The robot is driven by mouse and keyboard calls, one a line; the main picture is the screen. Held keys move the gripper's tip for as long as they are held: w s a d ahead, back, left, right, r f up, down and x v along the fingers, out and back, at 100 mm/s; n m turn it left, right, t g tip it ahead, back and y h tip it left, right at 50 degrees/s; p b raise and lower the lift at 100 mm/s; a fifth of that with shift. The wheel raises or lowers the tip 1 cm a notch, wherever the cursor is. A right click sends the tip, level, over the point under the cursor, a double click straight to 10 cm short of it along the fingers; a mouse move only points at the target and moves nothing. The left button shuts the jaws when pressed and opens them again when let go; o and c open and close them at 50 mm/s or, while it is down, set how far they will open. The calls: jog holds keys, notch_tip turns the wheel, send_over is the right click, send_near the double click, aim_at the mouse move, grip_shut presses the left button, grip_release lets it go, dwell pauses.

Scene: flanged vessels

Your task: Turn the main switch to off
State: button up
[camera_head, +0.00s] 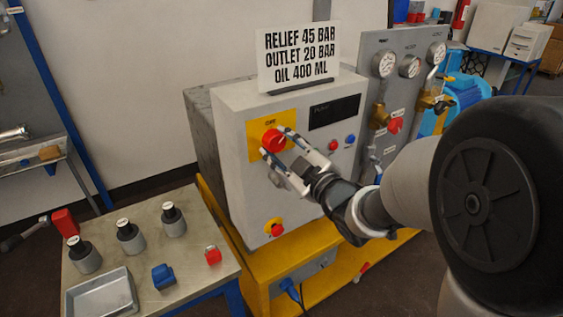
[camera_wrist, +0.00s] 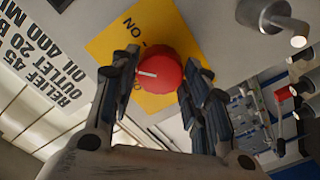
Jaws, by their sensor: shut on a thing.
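The main switch is a round red knob (camera_head: 273,140) on a yellow plate (camera_head: 259,126) on the front of the light grey cabinet (camera_head: 238,108). My gripper (camera_head: 275,143) reaches it from the lower right, with one finger on either side. In the wrist view the red knob (camera_wrist: 160,82) sits between the two dark fingers of my gripper (camera_wrist: 160,72), which is shut on it. The knob carries a short white mark. "ON" is legible on the yellow plate (camera_wrist: 120,42) at its upper left. Lettering nearer the knob is partly hidden by the left finger.
A text sign (camera_head: 299,55) stands on the cabinet. A dark display (camera_head: 334,112), small buttons and a lower red knob (camera_head: 274,227) are on its face. A gauge panel (camera_head: 398,75) stands right; a bench (camera_head: 190,262) with several parts stands left.

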jog(key=n+b, duration=0.1)
jog(key=n, duration=0.3)
jog(key=shift+n, duration=0.4)
jog(key=n, duration=0.4)
jog(key=shift+n, duration=0.3)
jog(key=o, duration=1.1)
jog(key=shift+c, duration=0.2)
jog(key=v, duration=0.7)
jog(key=shift+s+d, duration=0.15)
jog(key=shift+s, duration=0.05)
jog(key=shift+d, duration=0.1)
